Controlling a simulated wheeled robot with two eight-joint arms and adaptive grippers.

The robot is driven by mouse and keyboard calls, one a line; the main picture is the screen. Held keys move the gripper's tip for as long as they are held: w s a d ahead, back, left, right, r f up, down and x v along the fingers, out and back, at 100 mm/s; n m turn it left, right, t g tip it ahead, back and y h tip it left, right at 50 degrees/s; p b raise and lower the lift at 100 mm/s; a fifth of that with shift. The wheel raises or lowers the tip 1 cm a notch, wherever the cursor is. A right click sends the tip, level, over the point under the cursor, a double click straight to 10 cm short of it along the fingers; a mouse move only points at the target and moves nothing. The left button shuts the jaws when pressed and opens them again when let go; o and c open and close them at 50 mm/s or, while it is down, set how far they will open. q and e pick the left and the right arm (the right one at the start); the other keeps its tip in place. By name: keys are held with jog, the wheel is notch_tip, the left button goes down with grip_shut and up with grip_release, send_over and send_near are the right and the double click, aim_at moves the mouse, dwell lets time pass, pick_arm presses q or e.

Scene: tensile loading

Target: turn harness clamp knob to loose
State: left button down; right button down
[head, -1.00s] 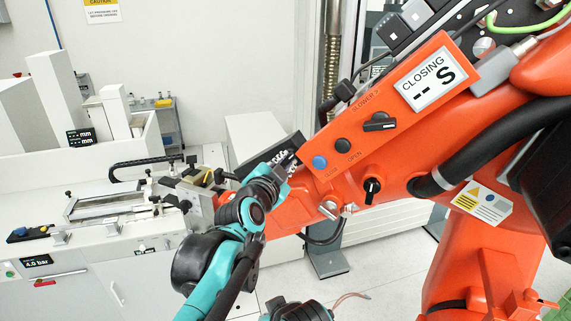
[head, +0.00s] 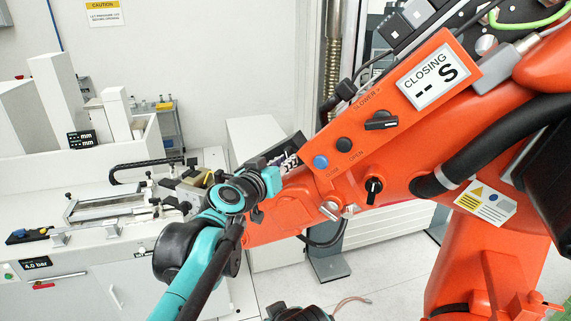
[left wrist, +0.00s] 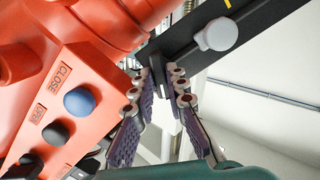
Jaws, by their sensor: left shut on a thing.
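My left gripper (head: 287,162) is at the black block (head: 272,145) by the left end of the orange machine. In the left wrist view its fingers (left wrist: 160,82), with purple pads, come together on a small dark part (left wrist: 160,76) below a black bar (left wrist: 190,42). The fingers hide most of that part, so I cannot tell whether it is the clamp knob. A round grey knob (left wrist: 216,35) sits on the bar, apart from the fingers. No loose marking is readable.
The orange panel (head: 345,150) carries blue and black buttons, a selector knob (head: 381,120) and a display (head: 436,76) reading CLOSING. It stands close beside the fingers in the left wrist view. A grey bench (head: 75,285) with fixtures is at left.

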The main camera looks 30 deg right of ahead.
pick_arm(q)
jog(key=shift+w+n, duration=0.1)
jog(key=shift+n, duration=1)
jog(key=c, duration=1.5)
grip_release()
jog(key=shift+c, duration=0.2)
jog(key=v, duration=1.2)
jog(key=shift+w+a, duration=0.15)
